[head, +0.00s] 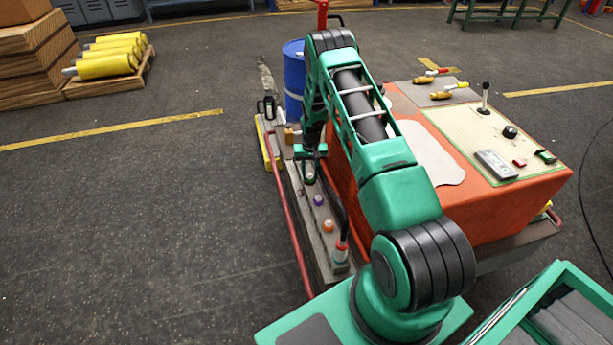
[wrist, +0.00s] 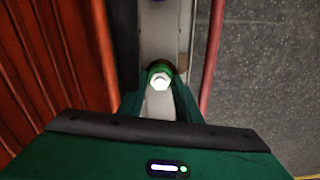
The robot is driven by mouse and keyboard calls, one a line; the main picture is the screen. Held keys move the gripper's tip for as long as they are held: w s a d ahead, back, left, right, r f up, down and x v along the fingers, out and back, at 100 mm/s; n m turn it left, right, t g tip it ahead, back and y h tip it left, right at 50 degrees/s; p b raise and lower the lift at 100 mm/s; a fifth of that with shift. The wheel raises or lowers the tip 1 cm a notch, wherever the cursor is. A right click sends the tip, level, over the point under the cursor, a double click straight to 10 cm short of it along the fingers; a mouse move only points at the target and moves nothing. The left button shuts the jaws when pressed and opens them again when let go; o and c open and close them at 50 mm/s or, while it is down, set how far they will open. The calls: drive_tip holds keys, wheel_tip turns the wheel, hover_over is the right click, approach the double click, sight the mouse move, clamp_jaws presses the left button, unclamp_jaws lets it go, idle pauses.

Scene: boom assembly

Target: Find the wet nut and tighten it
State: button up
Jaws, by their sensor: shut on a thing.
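My gripper (head: 310,165) reaches down over the narrow grey rail on the left side of the orange machine. In the wrist view, its green fingers (wrist: 160,76) are shut around a pale hex nut (wrist: 160,81) with a green ring at its base. The nut sits on the grey rail (wrist: 162,30). A purple-ringed fitting (head: 318,199) and an orange-ringed fitting (head: 328,226) stand in line on the rail, nearer the robot. I cannot tell from these views whether the held nut is wet.
A red rail (head: 288,222) runs along the left of the fittings. The orange machine (head: 480,220) closes off the right. A black hose fitting with a red collar (head: 341,250) stands at the rail's near end. A blue drum (head: 294,75) is behind.

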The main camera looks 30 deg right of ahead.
sight(309, 176)
drive_tip(key=shift+w+a+m, duration=0.1)
drive_tip(key=shift+a+m, duration=0.25)
drive_tip(key=shift+m, duration=0.25)
drive_tip(key=o, duration=1)
drive_tip(key=shift+c, duration=0.2)
drive_tip(key=shift+o, duration=0.5)
drive_tip(key=shift+d, duration=0.1)
drive_tip(key=shift+d, duration=0.1)
wheel_tip(309, 176, up, 11)
drive_tip(key=shift+f, duration=0.15)
